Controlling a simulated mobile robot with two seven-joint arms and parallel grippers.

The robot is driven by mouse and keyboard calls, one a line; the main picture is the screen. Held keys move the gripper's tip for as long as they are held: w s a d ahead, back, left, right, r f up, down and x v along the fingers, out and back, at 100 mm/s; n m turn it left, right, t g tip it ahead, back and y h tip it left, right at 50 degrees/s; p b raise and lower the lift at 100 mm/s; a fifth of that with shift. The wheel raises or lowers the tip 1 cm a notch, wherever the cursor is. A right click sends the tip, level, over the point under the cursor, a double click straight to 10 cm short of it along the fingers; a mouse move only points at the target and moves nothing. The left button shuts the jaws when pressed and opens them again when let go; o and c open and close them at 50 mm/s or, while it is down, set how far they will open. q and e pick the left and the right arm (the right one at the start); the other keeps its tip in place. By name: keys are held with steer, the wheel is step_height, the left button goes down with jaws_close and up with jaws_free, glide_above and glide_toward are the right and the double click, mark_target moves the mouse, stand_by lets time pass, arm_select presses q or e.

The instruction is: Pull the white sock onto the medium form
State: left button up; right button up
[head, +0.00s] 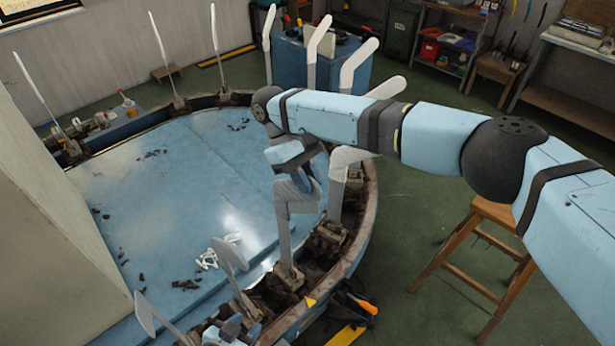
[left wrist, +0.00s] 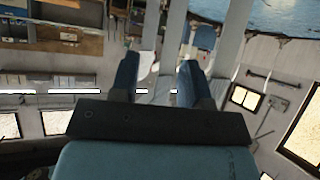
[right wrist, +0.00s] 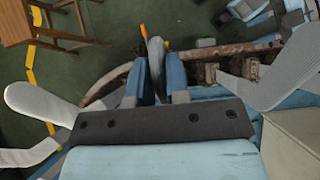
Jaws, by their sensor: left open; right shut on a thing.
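My right gripper (head: 302,185) points down at a pale grey foot-shaped form (head: 284,235) standing in a clamp at the near rim of the round table. It is shut on a pale grey-white piece (head: 296,200) at the form's upper part, which looks like the white sock in shade. In the right wrist view this pale piece (right wrist: 157,60) lies between the fingers (right wrist: 156,85). How far the sock covers the form cannot be told.
More forms stand around the table rim, one white-topped form (head: 347,158) close behind my right gripper and a grey one (head: 232,255) in front. A wooden stool (head: 455,240) stands at the right.

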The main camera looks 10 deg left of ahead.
arm_select(q)
steer(key=shift+w+f+b, duration=0.1)
steer(key=shift+f+b, duration=0.2)
arm_select(e)
steer(key=shift+f, duration=0.9)
arm_select(q)
steer(key=shift+f+b, duration=0.65)
arm_select(e)
steer(key=shift+f, duration=1.4)
steer(key=o, duration=0.8)
arm_select(q)
steer(key=shift+d, duration=0.1)
arm_select(e)
step_height(320, 180, up, 4)
steer(key=shift+w+r+p, duration=0.1)
steer(key=shift+r+p, duration=0.1)
steer(key=shift+p, duration=0.15)
arm_select(q)
step_height(320, 180, up, 2)
steer(key=shift+r+p, duration=0.2)
steer(key=shift+p, duration=0.3)
arm_select(e)
step_height(320, 180, up, 16)
steer(key=shift+f, duration=0.25)
